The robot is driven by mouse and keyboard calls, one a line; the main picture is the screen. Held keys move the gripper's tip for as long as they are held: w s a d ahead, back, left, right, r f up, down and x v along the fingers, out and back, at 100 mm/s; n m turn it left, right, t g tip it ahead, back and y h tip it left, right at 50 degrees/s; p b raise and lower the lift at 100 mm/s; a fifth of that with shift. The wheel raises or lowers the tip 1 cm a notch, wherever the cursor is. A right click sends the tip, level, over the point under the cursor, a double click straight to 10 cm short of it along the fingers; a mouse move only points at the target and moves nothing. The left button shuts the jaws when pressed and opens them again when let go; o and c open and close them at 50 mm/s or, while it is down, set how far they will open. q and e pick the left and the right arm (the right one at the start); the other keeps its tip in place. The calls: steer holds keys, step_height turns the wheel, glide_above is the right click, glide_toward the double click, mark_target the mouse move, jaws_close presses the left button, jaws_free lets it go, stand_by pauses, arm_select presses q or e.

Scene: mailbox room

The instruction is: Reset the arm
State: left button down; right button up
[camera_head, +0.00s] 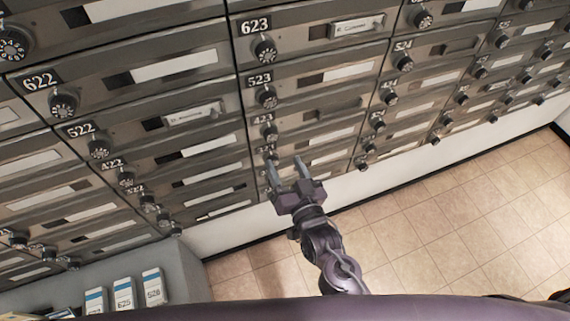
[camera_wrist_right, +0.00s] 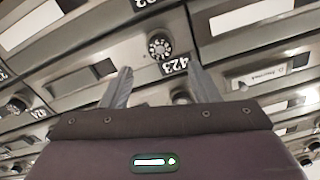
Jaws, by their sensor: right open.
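My right gripper (camera_head: 284,172) is open and empty in the head view. Its two fingers point up at the lower boxes of the mailbox wall (camera_head: 318,87), in the column under label 623. In the right wrist view the two fingers (camera_wrist_right: 158,88) stand apart, with a round dial (camera_wrist_right: 159,46) and the label 423 (camera_wrist_right: 174,66) showing between and beyond them. Nothing is between the fingers. I cannot tell whether the fingertips touch the box fronts. My left gripper is not in view.
A grey surface (camera_head: 192,262) at the lower left bears several white and blue labelled items (camera_head: 123,295). Tiled floor (camera_head: 440,235) lies open at the right, below the mailbox wall. Round dials stick out from the box fronts.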

steer(key=s+d+f+n+g+h, duration=0.1)
steer(key=s+d+f+g, duration=0.15)
steer(key=f, duration=0.75)
steer(key=s+d+f+g+h, duration=0.15)
steer(key=s+f, duration=0.25)
steer(key=f, duration=0.5)
steer(key=s+d+f+n+g, duration=0.1)
steer(key=s+d+f+g, duration=0.2)
steer(key=f, duration=0.7)
steer(key=s+d+f+g+h, duration=0.1)
steer(key=s+d+f+g, duration=0.2)
steer(key=s+f, duration=0.3)
steer(key=s+d+f+g+h, duration=0.1)
steer(key=s+d+f+g, duration=0.2)
steer(key=s+d+f, duration=0.3)
steer(key=s+d+f+g+h, duration=0.1)
steer(key=s+d+f+g, duration=0.2)
steer(key=s, duration=1.1)
step_height(320, 180, down, 4)
steer(key=shift+s+d+r, duration=0.15)
steer(key=shift+d+r, duration=0.05)
steer(key=shift+d, duration=0.55)
